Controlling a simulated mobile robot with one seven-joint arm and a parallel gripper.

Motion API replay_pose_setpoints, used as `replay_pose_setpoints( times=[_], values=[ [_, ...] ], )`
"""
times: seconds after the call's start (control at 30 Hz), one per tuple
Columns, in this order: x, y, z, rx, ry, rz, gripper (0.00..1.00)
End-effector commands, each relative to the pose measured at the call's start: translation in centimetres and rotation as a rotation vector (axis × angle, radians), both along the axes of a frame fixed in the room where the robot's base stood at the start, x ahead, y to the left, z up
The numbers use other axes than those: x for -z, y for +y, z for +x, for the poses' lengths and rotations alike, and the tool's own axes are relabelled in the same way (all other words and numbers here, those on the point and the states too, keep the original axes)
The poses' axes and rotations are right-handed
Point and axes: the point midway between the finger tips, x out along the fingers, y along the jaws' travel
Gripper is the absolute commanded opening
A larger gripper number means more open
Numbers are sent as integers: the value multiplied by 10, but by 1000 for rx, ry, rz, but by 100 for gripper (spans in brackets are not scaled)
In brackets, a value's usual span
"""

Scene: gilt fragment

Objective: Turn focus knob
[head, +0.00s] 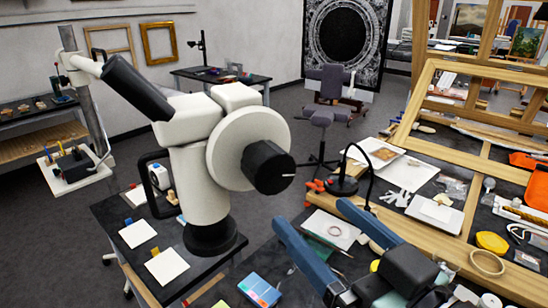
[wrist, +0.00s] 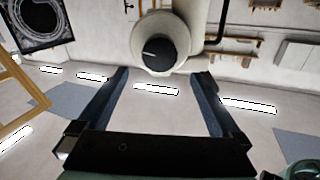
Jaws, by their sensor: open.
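A white stereo microscope (head: 192,150) with a black eyepiece tube fills the left middle of the head view. Its black focus knob (head: 268,168) sticks out to the right from a round white housing (head: 228,150) and bears a short white line. My gripper (head: 312,212) is open and empty, its two blue fingers below and to the right of the knob. In the wrist view, the knob (wrist: 153,52) shows its round face and white line beyond the gap between my fingertips (wrist: 161,73). The fingers look apart from the knob.
The dark bench (head: 205,268) under the microscope holds white cards and a blue tray (head: 260,290). To the right, a table holds a wooden frame (head: 445,150), tools and a black desk lamp (head: 342,184).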

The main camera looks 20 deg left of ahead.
Motion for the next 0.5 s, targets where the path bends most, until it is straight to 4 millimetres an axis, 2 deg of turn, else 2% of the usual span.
replay_pose_setpoints(
  times=[0.3,0.5],
  values=[
    [-5,51,41,-3,3,1,100],
    [-4,77,63,-2,0,-1,100]
  ],
)
